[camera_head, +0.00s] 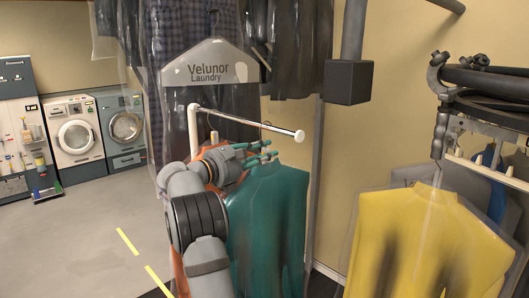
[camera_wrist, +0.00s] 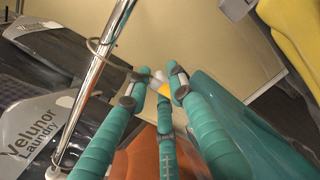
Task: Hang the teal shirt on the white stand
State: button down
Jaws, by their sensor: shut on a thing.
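The teal shirt (camera_head: 268,225) hangs upright below my gripper (camera_head: 268,152) in the head view. My gripper is shut at the shirt's top, near its collar, with a small pale and yellow piece between the fingertips (camera_wrist: 162,88) in the wrist view. The shirt shows as a teal sheet (camera_wrist: 245,115) at the right there. The white stand (camera_head: 193,130) has a rod with a round end cap (camera_head: 299,136), just above and behind the gripper. A thin curved hook (camera_wrist: 100,46) shows at the rod in the wrist view; I cannot tell whether it belongs to the shirt's hanger.
Dark bagged garments with a Velunor Laundry cover (camera_head: 212,72) hang behind and left of the rod. A bagged yellow shirt (camera_head: 430,240) hangs at the right, below a dark rail mechanism (camera_head: 485,85). A dark block on a post (camera_head: 348,82) is above right. Open floor lies at the left.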

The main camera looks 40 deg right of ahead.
jog(key=shift+f, duration=0.1)
jog(key=c, duration=1.5)
grip_release()
jog(key=shift+c, duration=0.2)
jog(key=shift+o, duration=0.5)
jog(key=shift+f, duration=0.1)
jog(key=a, duration=1.2)
jog(key=shift+s, duration=0.25)
jog(key=shift+o, duration=0.4)
jog(key=a+p, duration=0.4)
jog(key=a, duration=0.9)
jog(key=shift+s, duration=0.3)
